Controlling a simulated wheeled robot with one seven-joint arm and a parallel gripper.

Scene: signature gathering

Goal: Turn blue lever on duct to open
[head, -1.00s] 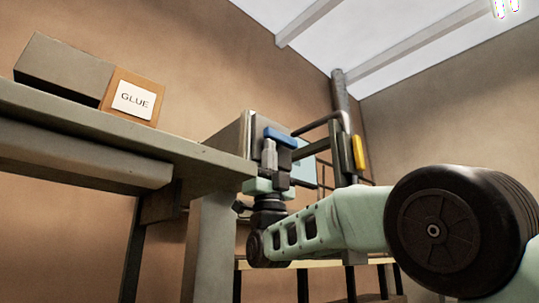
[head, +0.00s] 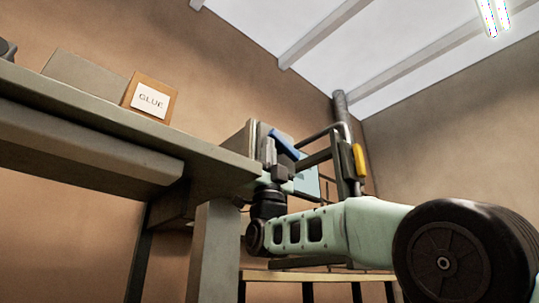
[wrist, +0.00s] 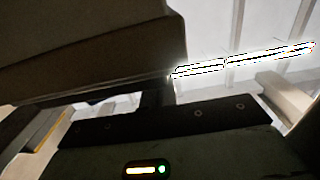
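The blue lever (head: 284,143) is on the front of a grey box-like unit (head: 250,135) beyond the table end in the head view. It slants down to the right. My gripper (head: 270,154) is upright directly below and beside the lever, very close to it. I cannot tell whether it touches, or whether its fingers are open or shut. The wrist view shows a large dark brown surface (wrist: 90,45) close in front of the gripper's dark bar. The lever is not recognisable there.
A yellow lever (head: 359,158) is on a grey post to the right. A low wooden-topped bench (head: 320,276) stands behind my arm.

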